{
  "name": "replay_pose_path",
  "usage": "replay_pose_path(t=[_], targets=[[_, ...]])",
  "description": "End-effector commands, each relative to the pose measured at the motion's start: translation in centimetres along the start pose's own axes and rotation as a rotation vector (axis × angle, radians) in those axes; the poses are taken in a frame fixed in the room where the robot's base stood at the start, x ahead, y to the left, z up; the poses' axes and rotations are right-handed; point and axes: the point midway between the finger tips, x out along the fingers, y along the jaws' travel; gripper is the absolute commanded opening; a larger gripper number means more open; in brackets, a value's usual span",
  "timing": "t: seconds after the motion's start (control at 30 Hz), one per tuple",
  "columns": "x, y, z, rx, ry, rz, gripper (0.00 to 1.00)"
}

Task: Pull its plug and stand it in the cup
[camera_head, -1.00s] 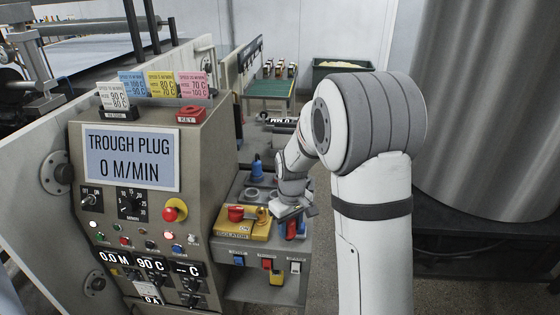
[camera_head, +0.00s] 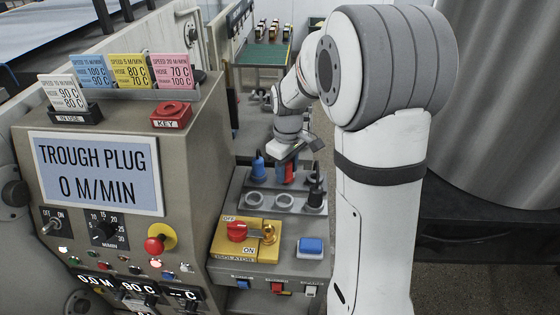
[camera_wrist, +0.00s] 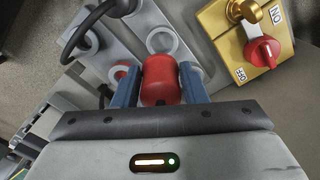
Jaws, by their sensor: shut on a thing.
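My gripper (camera_head: 288,170) is shut on a red plug (camera_wrist: 160,80), seen between its two blue fingers in the wrist view. In the head view the red plug (camera_head: 291,172) shows at the back of the grey panel, right of an upright blue plug (camera_head: 258,170). Its lower end is hidden, so I cannot tell whether it touches the panel. Grey round openings (camera_head: 284,201) lie in front of it; one ring (camera_wrist: 162,40) shows just beyond it in the wrist view. Which one is the cup is unclear.
A black plug (camera_head: 315,194) with a cable stands at the right. The yellow isolator (camera_head: 245,240) with a red knob and a blue block (camera_head: 310,246) lie nearer. The console (camera_head: 110,190) rises at the left and reads "TROUGH PLUG 0 M/MIN".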

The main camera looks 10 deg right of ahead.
Motion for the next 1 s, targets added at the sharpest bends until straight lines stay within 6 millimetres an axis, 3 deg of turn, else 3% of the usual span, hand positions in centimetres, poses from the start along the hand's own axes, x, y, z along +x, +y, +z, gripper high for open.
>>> replay_pose_path(t=[0.4,1.0], targets=[[0.1,-0.6,-0.2,-0.017,0.001,0.000,0.14],[5.3,-0.6,-0.2,-0.016,0.000,-0.001,0.14]])
